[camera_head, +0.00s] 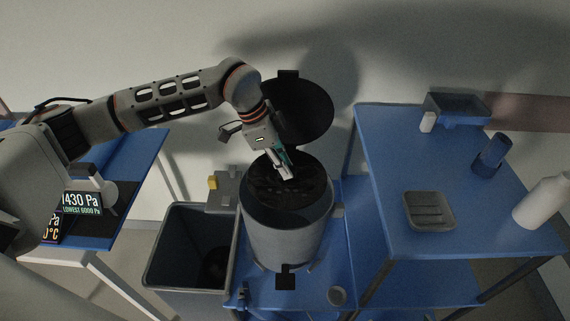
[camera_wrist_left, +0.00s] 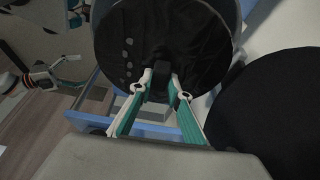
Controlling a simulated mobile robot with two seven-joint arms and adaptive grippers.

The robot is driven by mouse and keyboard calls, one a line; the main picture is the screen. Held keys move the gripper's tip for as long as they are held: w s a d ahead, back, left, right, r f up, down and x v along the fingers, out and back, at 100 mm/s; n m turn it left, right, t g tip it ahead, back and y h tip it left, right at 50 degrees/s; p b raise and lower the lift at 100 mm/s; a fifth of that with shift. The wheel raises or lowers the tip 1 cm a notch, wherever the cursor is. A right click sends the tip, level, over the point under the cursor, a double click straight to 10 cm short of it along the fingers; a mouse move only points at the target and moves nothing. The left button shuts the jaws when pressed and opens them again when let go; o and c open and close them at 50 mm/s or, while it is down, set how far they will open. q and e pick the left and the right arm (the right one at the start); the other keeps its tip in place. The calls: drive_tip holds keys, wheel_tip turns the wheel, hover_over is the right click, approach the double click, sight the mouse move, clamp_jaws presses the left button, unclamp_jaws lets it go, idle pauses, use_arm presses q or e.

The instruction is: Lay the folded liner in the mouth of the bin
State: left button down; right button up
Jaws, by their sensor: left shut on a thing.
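The bin (camera_head: 287,235) is a grey round drum with its black lid (camera_head: 300,110) tipped open behind it. A black folded liner (camera_head: 290,192) lies dark and creased across its mouth; it also fills the rim in the left wrist view (camera_wrist_left: 175,35). My left gripper (camera_head: 288,174) reaches down into the mouth. In the left wrist view its green and white fingers (camera_wrist_left: 163,82) are shut on a small dark piece of the liner between the tips. The liner's lower side is hidden. My right gripper (camera_wrist_left: 68,72) shows small at the wrist view's left, fingers apart and empty.
An open rectangular grey bin (camera_head: 190,245) stands to the left. A display (camera_head: 82,203) stands on the left table.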

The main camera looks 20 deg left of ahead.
idle(0.4)
use_arm(q)
drive_tip(key=shift+f+b, duration=0.55)
drive_tip(key=shift+f, duration=0.8)
drive_tip(key=shift+a+f+b, duration=0.1)
drive_tip(key=shift+f+b, duration=0.4)
drive_tip(key=shift+f, duration=0.9)
drive_tip(key=shift+f+b, duration=0.3)
drive_tip(key=shift+f, duration=0.9)
drive_tip(key=c, duration=1.8)
unclamp_jaws()
